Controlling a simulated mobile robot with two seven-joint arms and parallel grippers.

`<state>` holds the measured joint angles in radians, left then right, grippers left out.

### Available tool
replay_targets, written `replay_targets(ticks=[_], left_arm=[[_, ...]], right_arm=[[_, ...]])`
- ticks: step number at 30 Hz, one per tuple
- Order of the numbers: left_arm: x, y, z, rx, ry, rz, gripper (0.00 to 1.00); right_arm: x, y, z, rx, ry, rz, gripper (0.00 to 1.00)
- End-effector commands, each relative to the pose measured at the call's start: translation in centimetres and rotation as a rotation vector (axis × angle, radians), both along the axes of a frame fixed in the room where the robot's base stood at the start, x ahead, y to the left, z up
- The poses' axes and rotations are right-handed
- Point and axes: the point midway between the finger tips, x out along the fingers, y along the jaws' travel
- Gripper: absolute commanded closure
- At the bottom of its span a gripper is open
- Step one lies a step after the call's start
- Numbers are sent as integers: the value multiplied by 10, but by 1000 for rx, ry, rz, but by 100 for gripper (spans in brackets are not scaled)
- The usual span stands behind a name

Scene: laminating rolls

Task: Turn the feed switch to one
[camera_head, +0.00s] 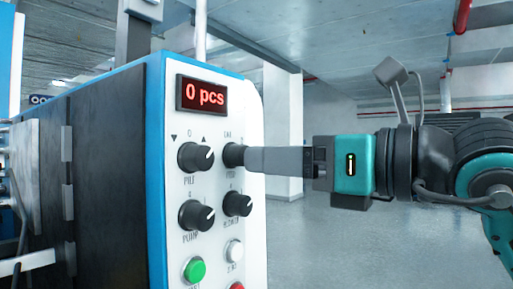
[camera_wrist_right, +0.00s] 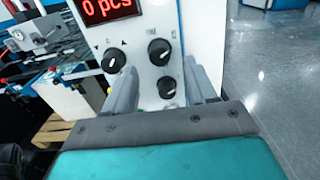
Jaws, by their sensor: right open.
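The control panel (camera_head: 222,120) is the white end face of a machine. Its upper right black knob (camera_head: 234,155) has a small label below that looks like FEED, though blurred. In the head view the fingertips of my right gripper (camera_head: 252,158) reach in from the right, at this knob's height, and partly cover its right side. In the right wrist view the knob (camera_wrist_right: 158,52) lies ahead between the two open fingers (camera_wrist_right: 163,92), with its white pointer tilted toward the upper right. I cannot tell whether the fingers touch it. My left gripper is not in view.
Close by are an upper left knob (camera_head: 195,156), a lower left knob (camera_head: 196,215) and a lower right knob (camera_head: 237,204). Below are a green button (camera_head: 195,269) and a white button (camera_head: 234,250). A red display (camera_head: 202,95) reads 0 pcs. Open floor lies right.

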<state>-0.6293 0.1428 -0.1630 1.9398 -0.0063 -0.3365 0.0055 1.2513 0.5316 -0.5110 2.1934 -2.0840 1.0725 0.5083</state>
Motion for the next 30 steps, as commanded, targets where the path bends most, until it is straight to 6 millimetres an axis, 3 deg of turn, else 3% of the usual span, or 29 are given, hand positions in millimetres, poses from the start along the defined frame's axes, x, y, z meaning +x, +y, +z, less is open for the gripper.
replay_targets(ticks=[8,19,30], left_arm=[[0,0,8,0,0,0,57],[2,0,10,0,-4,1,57],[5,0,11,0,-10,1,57]], right_arm=[[20,29,1,0,-1,2,44],[23,32,0,0,-1,1,45],[23,32,0,1,-1,1,80]])
